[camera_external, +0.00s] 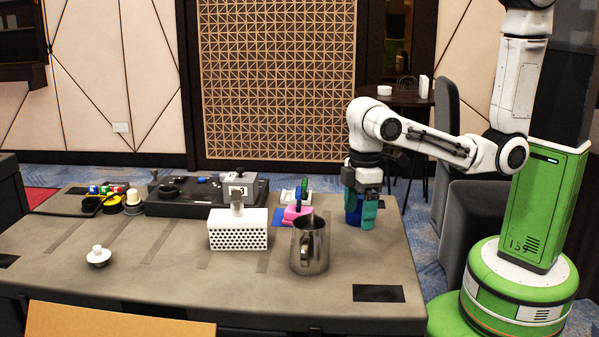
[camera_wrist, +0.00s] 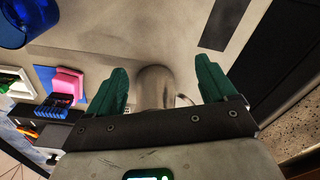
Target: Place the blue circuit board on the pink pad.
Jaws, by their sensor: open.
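My gripper (camera_external: 362,216) is open and empty over the right part of the table; its teal fingers frame bare tabletop and the metal pitcher in the wrist view (camera_wrist: 161,68). The pink pad (camera_external: 295,213) lies behind the pitcher, to the left of my gripper; it also shows at the left of the wrist view (camera_wrist: 67,82). A dark blue ridged piece (camera_wrist: 56,107) adjoins the pad there and may be the blue circuit board, but I cannot tell for sure. A flat blue sheet (camera_wrist: 44,74) shows beside and apparently under the pad.
The metal pitcher (camera_external: 310,248) stands in front of the pad, and a white perforated box (camera_external: 238,237) to its left. A blue cup (camera_wrist: 25,22) stands near my gripper. A white tray (camera_external: 287,197) lies behind the pad. The table's front left is mostly clear.

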